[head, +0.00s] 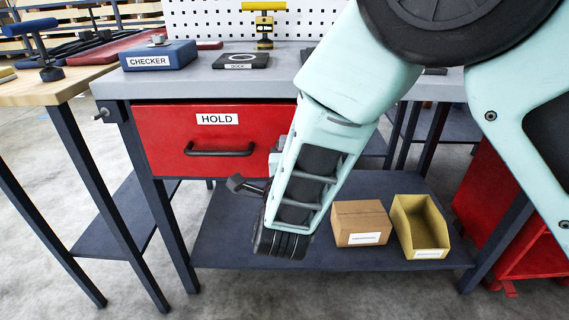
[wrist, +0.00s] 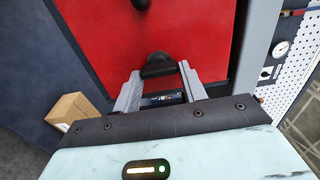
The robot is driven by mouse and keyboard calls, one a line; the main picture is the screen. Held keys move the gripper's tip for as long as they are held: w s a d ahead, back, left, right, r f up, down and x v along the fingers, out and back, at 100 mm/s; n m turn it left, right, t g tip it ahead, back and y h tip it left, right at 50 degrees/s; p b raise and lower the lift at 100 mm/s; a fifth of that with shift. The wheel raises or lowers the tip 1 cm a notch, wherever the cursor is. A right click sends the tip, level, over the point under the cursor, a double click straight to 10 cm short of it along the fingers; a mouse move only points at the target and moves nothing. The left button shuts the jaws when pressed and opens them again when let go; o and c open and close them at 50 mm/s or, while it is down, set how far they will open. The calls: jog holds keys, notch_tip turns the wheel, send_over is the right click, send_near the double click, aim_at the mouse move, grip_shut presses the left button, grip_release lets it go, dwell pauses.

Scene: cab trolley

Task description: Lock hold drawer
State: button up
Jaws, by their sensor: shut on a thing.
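The hold drawer (head: 170,130) is red, labelled HOLD, and sits under the grey bench top. It looks closed. Its black bar handle (head: 220,150) is clear of my gripper. In the wrist view the red front (wrist: 215,35) fills the middle. My gripper (wrist: 159,70) faces it, with its two grey fingers shut on a dark knob (wrist: 157,66) on the front, which looks like the drawer's lock. In the head view my arm hides the knob and the fingertips. The knob's turn position is hard to tell.
A blue CHECKER box (head: 158,57) and a black dock plate (head: 240,61) stand on the bench top (head: 200,84). A cardboard box (head: 361,222) and a yellow bin (head: 418,228) sit on the lower shelf (head: 235,247). A wooden-topped table (head: 50,88) stands at left.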

dwell(0.4)
jog(key=o, duration=1)
jog(key=shift+s, duration=0.15)
jog(key=s, duration=1.1)
jog(key=s+p, duration=0.1)
jog(key=s, duration=0.5)
jog(key=shift+a, duration=0.3)
